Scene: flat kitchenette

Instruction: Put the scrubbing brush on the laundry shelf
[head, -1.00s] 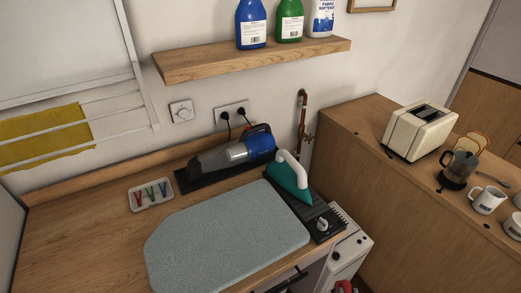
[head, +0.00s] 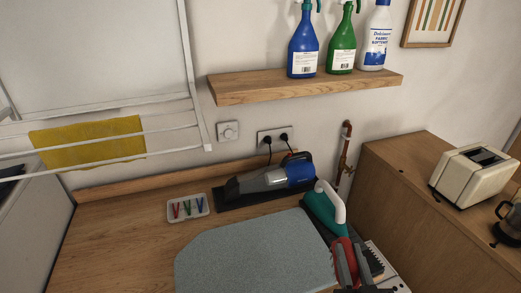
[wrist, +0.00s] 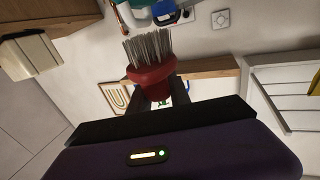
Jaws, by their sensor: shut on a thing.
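The scrubbing brush has a red body and stiff grey bristles, and it shows close up in the wrist view (wrist: 150,75). My gripper (wrist: 155,98) is shut on its red body, with the bristles pointing away from the palm. In the head view the red brush (head: 344,252) and my gripper (head: 352,272) are at the bottom right, in front of the iron. The wooden laundry shelf (head: 300,91) is on the wall, above and to the left of the brush. It holds a blue bottle (head: 303,48), a green bottle (head: 342,47) and a white softener bottle (head: 375,42) towards its right.
The shelf's left part is bare. Below are a handheld vacuum (head: 270,180), a teal iron (head: 320,210), a peg tray (head: 188,208) and a grey ironing board (head: 255,255). A drying rack (head: 200,90) with a yellow cloth (head: 90,143) stands left. A toaster (head: 475,175) is right.

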